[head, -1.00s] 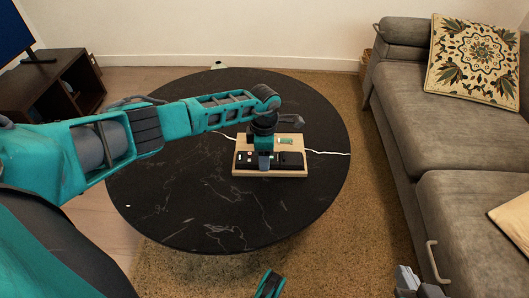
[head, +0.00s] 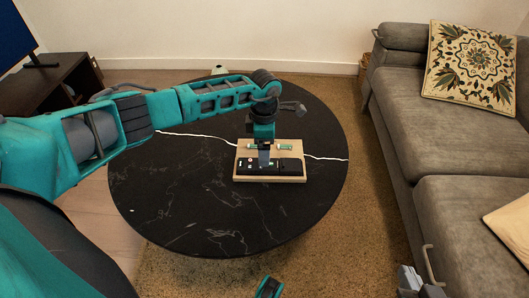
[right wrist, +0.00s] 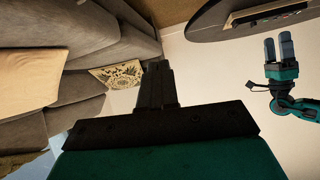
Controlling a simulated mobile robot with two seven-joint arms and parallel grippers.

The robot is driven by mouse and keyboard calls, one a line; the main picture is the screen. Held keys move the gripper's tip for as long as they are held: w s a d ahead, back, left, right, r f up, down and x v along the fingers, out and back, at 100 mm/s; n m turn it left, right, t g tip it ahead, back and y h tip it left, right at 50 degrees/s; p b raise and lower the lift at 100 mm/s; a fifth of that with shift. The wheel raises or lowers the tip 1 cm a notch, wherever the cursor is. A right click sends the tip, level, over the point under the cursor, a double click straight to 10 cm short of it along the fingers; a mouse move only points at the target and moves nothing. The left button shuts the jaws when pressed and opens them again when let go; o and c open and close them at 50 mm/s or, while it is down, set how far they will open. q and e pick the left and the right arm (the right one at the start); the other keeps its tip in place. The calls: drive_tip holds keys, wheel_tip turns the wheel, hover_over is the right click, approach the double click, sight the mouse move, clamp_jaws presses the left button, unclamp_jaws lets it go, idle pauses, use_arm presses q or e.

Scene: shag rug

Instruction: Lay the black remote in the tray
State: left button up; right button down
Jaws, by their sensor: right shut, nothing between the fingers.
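The light wooden tray (head: 240,178) is on the round dark table. The black remote (head: 285,166) lies along the front part of the tray, with small coloured buttons toward its left end. My left gripper (head: 264,160) points down over the tray from above and hides part of the remote. In the right wrist view, the left gripper (right wrist: 279,47) shows two grey fingers apart with nothing between them. My right gripper (head: 409,282) is low at the bottom right, far from the tray. In the right wrist view its fingers (right wrist: 157,72) are closed together and empty.
Small green and white battery-like items (head: 285,147) lie at the tray's back. A white cable (head: 200,136) crosses the dark table (head: 200,205) behind the tray. The table's front is clear. A grey sofa (head: 440,135) stands to the right.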

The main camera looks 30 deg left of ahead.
use_arm(q)
wheel_tip(320, 180, up, 6)
drive_tip(key=p, duration=0.1)
drive_tip(key=shift+r, duration=0.15)
use_arm(e)
drive_tip(key=shift+s+d, duration=0.4)
drive_tip(key=shift+s, duration=0.1)
